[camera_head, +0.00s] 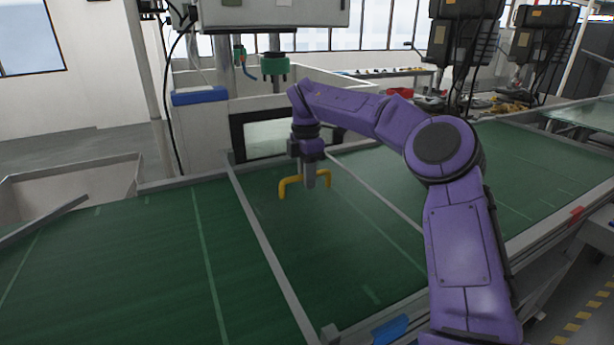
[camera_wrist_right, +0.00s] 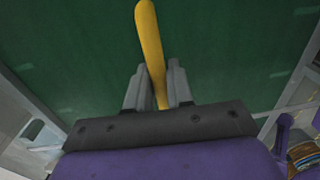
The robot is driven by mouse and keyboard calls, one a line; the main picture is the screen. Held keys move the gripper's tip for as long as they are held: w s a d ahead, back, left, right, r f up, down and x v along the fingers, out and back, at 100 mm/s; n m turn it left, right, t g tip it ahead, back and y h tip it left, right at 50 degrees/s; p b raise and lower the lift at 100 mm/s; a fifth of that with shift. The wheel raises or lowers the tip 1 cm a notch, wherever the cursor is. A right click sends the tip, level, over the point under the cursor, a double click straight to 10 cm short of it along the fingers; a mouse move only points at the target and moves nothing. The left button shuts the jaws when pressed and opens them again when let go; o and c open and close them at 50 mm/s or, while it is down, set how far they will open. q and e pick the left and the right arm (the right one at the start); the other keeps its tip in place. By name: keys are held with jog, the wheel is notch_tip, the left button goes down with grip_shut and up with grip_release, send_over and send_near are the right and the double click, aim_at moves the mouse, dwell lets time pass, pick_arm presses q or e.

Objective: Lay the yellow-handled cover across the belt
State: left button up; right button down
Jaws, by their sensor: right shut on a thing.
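The cover's yellow handle (camera_head: 290,184) is a bar bent down at both ends, over the green belt (camera_head: 120,260) near its far side. My right gripper (camera_head: 309,183) points down and is shut on the middle of the handle. In the right wrist view, the handle (camera_wrist_right: 150,40) runs between the two grey fingers (camera_wrist_right: 155,80). Green surface lies beneath the handle, between two grey bars that run across the belt. I cannot tell the cover's body from the belt, or whether the cover touches it. My left gripper is not in view.
One grey bar (camera_head: 262,232) lies left of my gripper, another (camera_head: 375,188) right of it. A dark-framed opening (camera_head: 275,138) stands behind, with a green-tipped fixture (camera_head: 274,66) above. A metal bin (camera_head: 75,180) is at the left. The left belt stretch is clear.

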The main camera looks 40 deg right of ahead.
jog(key=shift+f+b, duration=0.3)
jog(key=c, duration=0.9)
grip_release()
jog(key=shift+s, duration=0.1)
jog(key=r+p, duration=0.1)
jog(key=r, duration=0.4)
jog(key=r+p, duration=0.1)
jog(key=r, duration=0.4)
jog(key=shift+w+r, duration=0.2)
jog(key=shift+r, duration=0.15)
